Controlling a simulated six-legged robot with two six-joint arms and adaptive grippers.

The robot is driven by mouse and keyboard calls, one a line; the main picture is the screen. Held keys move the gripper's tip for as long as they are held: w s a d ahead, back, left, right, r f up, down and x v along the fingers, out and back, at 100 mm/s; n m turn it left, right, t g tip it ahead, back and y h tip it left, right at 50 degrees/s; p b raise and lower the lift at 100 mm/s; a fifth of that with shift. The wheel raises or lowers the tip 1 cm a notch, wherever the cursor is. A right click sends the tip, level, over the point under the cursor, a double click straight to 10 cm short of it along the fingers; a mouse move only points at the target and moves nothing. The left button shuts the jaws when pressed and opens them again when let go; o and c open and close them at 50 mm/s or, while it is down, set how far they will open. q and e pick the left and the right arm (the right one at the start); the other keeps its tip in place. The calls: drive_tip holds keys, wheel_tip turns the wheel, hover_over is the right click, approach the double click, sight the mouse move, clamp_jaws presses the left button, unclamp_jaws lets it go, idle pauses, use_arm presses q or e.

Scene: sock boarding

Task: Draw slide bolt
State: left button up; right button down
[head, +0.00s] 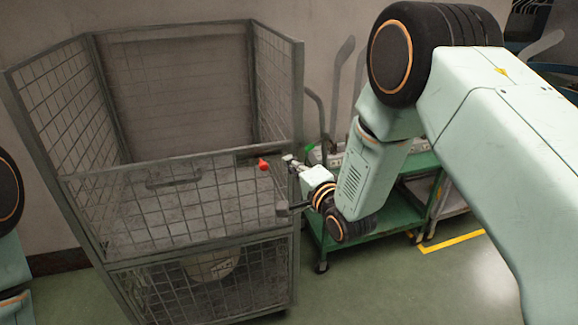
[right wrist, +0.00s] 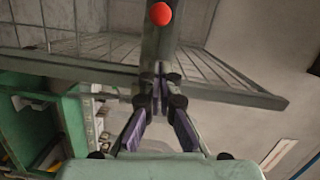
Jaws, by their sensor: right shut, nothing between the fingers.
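The slide bolt's round red knob (head: 263,164) shows near the right end of the top rail of the cage's front gate (head: 150,172). The knob also shows at the top of the right wrist view (right wrist: 160,13), straight ahead of the fingers. My right gripper (head: 291,160) is at the cage's right front post, to the right of the knob and apart from it. In the right wrist view the gripper (right wrist: 157,95) is shut, with its fingertips together and nothing between them. The rest of the bolt is hard to make out. My left gripper is out of view.
The wire mesh cage (head: 298,90) has a pale round container (head: 212,264) in its lower part. A green cart (head: 345,229) stands just right of the cage, behind my right arm. Green floor with a yellow line (head: 452,242) is clear at the right.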

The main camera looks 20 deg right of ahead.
drive_tip(key=p+v, duration=0.1)
drive_tip(key=v, duration=0.9)
drive_tip(key=shift+p, duration=0.3)
drive_tip(key=shift+d, duration=0.1)
